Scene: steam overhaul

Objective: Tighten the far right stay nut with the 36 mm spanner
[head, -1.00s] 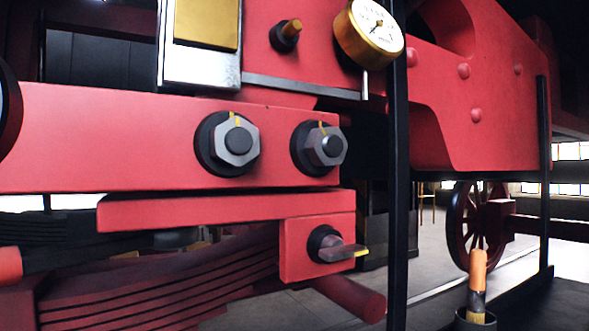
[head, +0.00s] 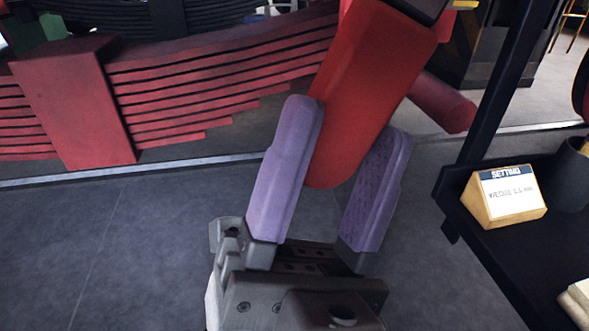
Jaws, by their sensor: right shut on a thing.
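My right gripper (head: 346,122) rises from the bottom middle, with its two purple finger pads on either side of a thick red grip (head: 372,75) with a rounded lower end. The gripper is shut on this grip, which looks like the handle of the spanner. The grip tilts up to the right, into a black part at the top edge; no spanner jaw shows. The stay nuts are out of view now, and so is my left gripper.
A red leaf spring (head: 220,85) lies behind at left. A red rod (head: 445,103) sticks out at upper right, near a black post (head: 500,85). A black shelf (head: 510,245) at right holds a wooden "SETTING" card block (head: 503,196) and a dark cup (head: 570,177). Grey floor is clear at lower left.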

